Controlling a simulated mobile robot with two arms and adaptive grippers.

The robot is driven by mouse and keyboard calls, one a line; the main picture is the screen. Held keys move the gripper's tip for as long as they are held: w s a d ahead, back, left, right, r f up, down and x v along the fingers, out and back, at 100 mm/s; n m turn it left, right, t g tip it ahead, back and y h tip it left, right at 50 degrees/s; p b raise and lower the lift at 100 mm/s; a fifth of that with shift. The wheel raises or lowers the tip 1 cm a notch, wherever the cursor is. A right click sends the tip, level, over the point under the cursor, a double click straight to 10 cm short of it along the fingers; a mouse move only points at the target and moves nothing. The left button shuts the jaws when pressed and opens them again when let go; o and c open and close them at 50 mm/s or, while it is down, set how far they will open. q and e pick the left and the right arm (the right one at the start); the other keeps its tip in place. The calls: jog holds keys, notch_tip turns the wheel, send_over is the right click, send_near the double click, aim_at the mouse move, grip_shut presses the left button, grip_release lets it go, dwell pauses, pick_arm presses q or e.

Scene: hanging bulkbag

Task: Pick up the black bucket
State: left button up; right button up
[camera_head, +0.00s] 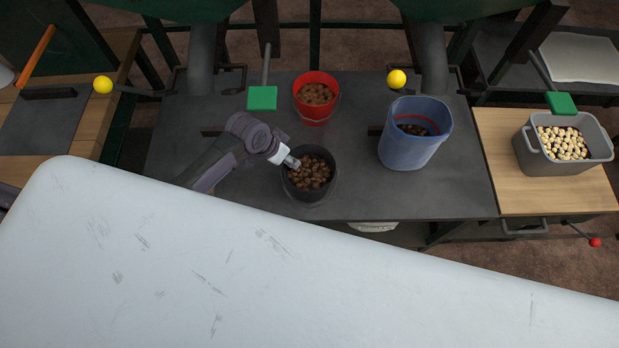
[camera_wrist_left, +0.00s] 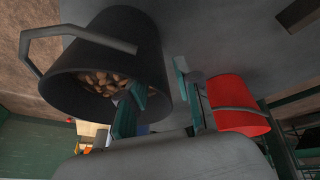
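The black bucket (camera_head: 332,187) stands on the dark table in the head view, filled partway with brown lumps. It also shows in the left wrist view (camera_wrist_left: 148,50), with its grey handle hanging to one side. My left gripper (camera_head: 294,163) is at the bucket's upper-left rim. In the left wrist view my left gripper (camera_wrist_left: 158,82) has its green fingers apart, one across the bucket's mouth and one outside its wall. Whether either finger touches the bucket I cannot tell. My right gripper is not in view.
A red bucket (camera_head: 316,115) stands just behind the black one. A blue bin (camera_head: 408,148) stands to the right. A grey tub (camera_head: 535,152) with pale pieces is on the wooden surface at far right. Green-ended and yellow-ended levers rise behind the table.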

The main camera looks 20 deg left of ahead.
aim_at(302, 167)
pick_arm(q)
jog(key=x, duration=0.4)
jog(key=shift+d+f, duration=0.1)
jog(key=shift+f, duration=0.15)
jog(key=shift+c, duration=0.2)
grip_shut()
jog(key=shift+r, duration=0.15)
